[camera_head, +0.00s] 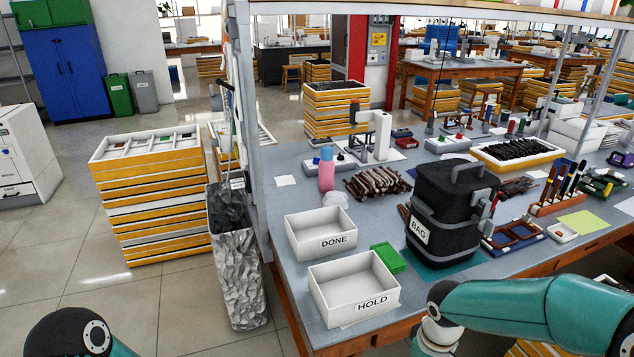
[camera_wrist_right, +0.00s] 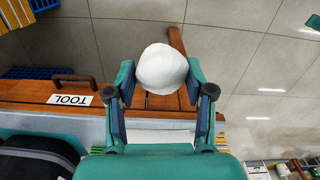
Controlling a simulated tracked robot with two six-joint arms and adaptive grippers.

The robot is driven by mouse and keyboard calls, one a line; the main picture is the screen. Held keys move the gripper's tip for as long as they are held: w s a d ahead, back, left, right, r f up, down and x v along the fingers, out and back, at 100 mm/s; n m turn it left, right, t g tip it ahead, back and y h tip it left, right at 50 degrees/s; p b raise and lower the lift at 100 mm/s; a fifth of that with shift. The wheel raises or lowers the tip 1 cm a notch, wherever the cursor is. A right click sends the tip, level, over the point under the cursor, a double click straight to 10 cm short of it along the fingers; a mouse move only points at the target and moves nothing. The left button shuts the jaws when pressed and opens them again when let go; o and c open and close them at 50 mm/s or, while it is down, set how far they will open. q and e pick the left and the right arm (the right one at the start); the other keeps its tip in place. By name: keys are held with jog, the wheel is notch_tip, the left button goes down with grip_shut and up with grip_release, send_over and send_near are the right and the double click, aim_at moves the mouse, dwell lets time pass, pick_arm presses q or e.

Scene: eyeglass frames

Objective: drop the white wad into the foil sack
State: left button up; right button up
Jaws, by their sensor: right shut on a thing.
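In the right wrist view, my right gripper (camera_wrist_right: 162,88) is shut on the white wad (camera_wrist_right: 162,68), a rounded crumpled lump between its two fingers. Below it in that view are the wooden bench edge and the floor. In the head view, the foil sack (camera_head: 238,275) stands upright on the floor left of the bench. It is tall, silver and crumpled, with dark material at its top. The right gripper is outside the head view, where only part of my right arm shows. Only a piece of my left arm shows at bottom left; its gripper is out of view.
White trays marked DONE (camera_head: 320,241) and HOLD (camera_head: 354,302) stand at the bench's near left corner. A black bag (camera_head: 452,212) stands right of them. A bench post rises beside the sack. A drawer stack (camera_head: 152,210) stands left of it. Floor in front is clear.

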jog(key=shift+w+a+f+m, duration=0.25)
jog(key=shift+w+f+m, duration=0.2)
jog(key=shift+m, duration=0.4)
jog(key=shift+w+a+f+m, duration=0.2)
jog(key=shift+w+f+m, duration=0.15)
jog(key=shift+w+m, duration=0.4)
jog(key=shift+w+a+f+m, duration=0.25)
jog(key=shift+w+f+m, duration=0.15)
jog(key=shift+m, duration=0.6)
jog(key=shift+f, duration=0.1)
